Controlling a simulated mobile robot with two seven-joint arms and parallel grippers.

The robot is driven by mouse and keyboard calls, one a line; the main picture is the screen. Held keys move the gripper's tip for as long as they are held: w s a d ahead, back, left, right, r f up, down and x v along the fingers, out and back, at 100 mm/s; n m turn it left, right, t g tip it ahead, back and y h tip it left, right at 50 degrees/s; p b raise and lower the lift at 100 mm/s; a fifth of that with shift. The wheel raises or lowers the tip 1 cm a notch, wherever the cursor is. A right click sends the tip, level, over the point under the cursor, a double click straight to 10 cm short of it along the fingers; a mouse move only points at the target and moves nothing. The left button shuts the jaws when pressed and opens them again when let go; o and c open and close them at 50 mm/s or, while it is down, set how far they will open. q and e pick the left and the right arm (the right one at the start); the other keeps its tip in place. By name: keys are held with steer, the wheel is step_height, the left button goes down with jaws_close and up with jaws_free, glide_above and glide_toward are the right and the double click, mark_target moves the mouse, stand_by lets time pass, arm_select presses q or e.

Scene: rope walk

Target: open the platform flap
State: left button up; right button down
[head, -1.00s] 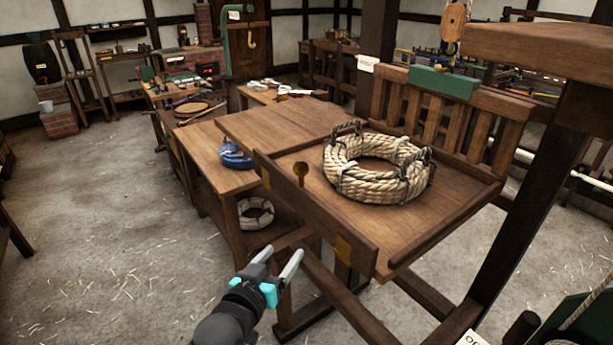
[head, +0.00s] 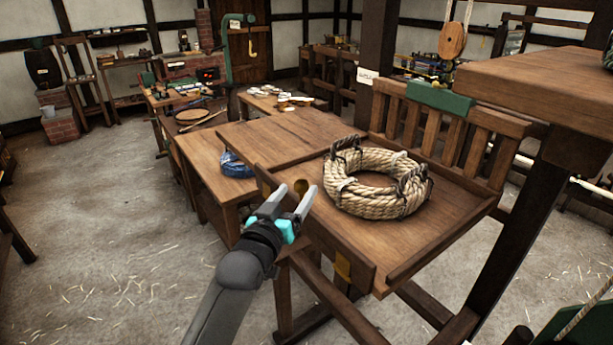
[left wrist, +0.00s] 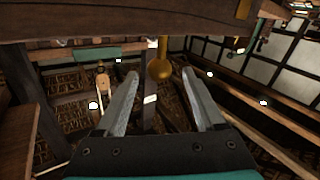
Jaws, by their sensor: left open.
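The platform (head: 440,225) is a wooden tray-like top with a big coil of pale rope (head: 378,183) lying on it. The flap (head: 330,238) is the upright board along its near left edge, and it stands closed. A brass knob (head: 301,186) sits on the flap. My left gripper (head: 297,190) is open, with its fingertips close to the knob. In the left wrist view the knob (left wrist: 159,68) shows between and just ahead of the open fingertips (left wrist: 160,78). I cannot tell whether they touch it. My right gripper is not in view.
A wooden table (head: 225,145) with a blue rope coil (head: 236,165) adjoins the platform's far left side. A slatted rail with a green block (head: 440,96) stands behind the rope. A dark post and raised wooden top (head: 540,85) are at the right. The floor (head: 110,220) at left is clear.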

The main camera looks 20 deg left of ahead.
arm_select(q)
steer(key=w, duration=0.6)
steer(key=shift+w+d, duration=0.3)
steer(key=shift+w, duration=0.05)
steer(key=shift+c, duration=0.4)
jaws_close()
stand_by(0.8)
